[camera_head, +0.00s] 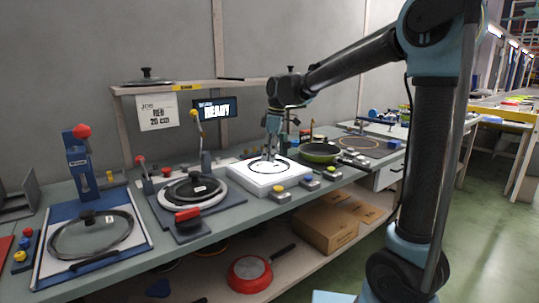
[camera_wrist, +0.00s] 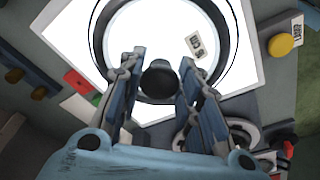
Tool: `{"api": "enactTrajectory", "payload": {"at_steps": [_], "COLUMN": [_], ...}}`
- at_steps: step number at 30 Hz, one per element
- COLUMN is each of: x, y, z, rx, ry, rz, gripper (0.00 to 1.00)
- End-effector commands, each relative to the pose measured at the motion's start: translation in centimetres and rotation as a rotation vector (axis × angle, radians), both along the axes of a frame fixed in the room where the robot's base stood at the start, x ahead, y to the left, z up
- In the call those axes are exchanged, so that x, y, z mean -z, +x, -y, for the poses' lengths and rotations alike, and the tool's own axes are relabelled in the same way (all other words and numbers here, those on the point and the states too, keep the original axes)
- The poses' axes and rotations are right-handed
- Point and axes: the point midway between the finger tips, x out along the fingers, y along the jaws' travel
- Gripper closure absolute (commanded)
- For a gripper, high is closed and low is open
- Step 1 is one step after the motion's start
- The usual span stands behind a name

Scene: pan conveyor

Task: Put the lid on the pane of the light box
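The light box (camera_head: 242,182) is a low white box with a bright pane, in the middle of the bench. A glass lid with a dark rim (camera_head: 252,168) lies on the pane, and its rim appears flat on it. In the wrist view the lid's rim (camera_wrist: 236,40) is cut off at the top, and a small label shows on the glass. My gripper (camera_wrist: 160,66) is above the lid, pointing down, with its fingers apart on either side of the dark knob (camera_wrist: 158,84). Narrow gaps seem to show beside the knob. In the head view my gripper (camera_head: 270,154) hides the knob.
Another glass lid (camera_head: 90,236) lies on a blue-edged board at the left, and one (camera_head: 190,189) sits on a dark stand beside the light box. A green pan (camera_head: 320,152) is to the right. A shelf (camera_head: 200,84) runs behind.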

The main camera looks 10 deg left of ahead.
Motion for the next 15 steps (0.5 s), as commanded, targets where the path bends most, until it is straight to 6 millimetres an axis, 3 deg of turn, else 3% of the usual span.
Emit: {"api": "enactTrajectory", "payload": {"at_steps": [1, 2, 15], "x": [-0.01, -0.01, -0.51], "y": [0.01, 0.01, 0.02], "z": [0.01, 0.01, 0.09], "rx": [0.0, 0.0, 0.001], "ry": [0.0, 0.0, 0.0], "rz": [0.0, 0.0, 0.0], "gripper": [0.55, 0.49, 0.49]}}
